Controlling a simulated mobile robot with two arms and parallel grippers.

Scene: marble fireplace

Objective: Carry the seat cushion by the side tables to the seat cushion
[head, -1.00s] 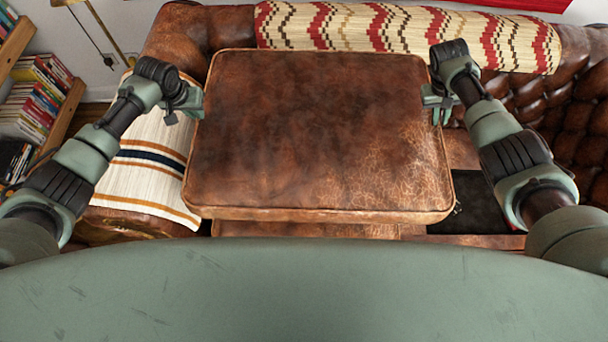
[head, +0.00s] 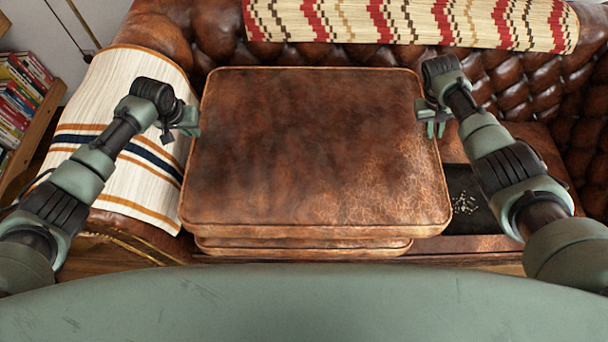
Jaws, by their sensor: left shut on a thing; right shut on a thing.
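A large brown leather seat cushion (head: 310,145) is held level between my two grippers, in the middle of the head view. My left gripper (head: 190,122) is shut on its left edge. My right gripper (head: 428,118) is shut on its right edge. Another brown leather seat cushion (head: 305,249) shows as a front edge just below the held one, on the sofa. The held cushion hides most of it. I cannot tell whether the two touch.
The tufted leather sofa (head: 215,35) has a zigzag blanket (head: 410,20) along its back and a striped blanket (head: 125,125) over its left arm. A dark gap with pale crumbs (head: 464,205) lies right of the cushions. A bookshelf (head: 30,120) stands far left.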

